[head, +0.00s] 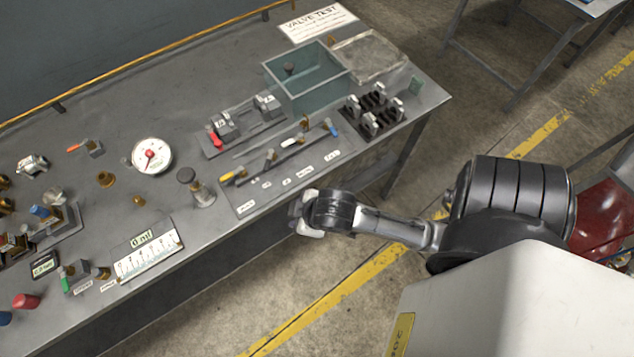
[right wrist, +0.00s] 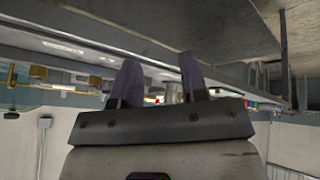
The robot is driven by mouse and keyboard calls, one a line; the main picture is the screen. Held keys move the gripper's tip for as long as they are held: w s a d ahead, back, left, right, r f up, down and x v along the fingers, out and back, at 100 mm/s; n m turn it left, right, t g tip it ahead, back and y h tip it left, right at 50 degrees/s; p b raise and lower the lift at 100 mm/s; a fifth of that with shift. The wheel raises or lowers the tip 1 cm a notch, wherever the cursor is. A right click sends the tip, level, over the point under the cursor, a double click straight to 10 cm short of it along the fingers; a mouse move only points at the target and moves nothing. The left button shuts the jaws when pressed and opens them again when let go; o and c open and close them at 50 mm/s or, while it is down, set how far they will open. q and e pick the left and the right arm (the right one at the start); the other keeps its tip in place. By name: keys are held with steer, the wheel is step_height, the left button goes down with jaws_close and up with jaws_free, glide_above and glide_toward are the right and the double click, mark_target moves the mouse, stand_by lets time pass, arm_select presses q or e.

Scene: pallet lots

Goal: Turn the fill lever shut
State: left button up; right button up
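A valve board (head: 245,207) on the bench carries a row of small levers and white labels too small to read. One lever has a yellow handle (head: 233,174), one a white handle (head: 289,142) and one a blue tip (head: 331,128). I cannot tell which lever is the fill lever. My right gripper (head: 303,214) is at the bench's front edge, just in front of the board and apart from the levers. In the right wrist view its two fingers (right wrist: 160,82) stand apart with nothing held. My left gripper is not in view.
A round gauge (head: 152,155) and a black-knobbed post (head: 190,183) stand left of the board. Behind it are a block with a red handle (head: 216,140) and a clear tank (head: 313,92). A black rack (head: 374,109) stands to the right. A white scale (head: 147,255) lies front left.

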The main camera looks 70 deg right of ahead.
steer(key=s+a+f+m+g+b, duration=0.1)
steer(key=s+a+f+b, duration=0.1)
steer(key=s+f, duration=0.3)
steer(key=shift+s+a+f+g+y+b, duration=0.25)
steer(key=shift+f+g+y+b, duration=0.2)
steer(key=shift+f, duration=0.6)
steer(key=shift+r, duration=0.1)
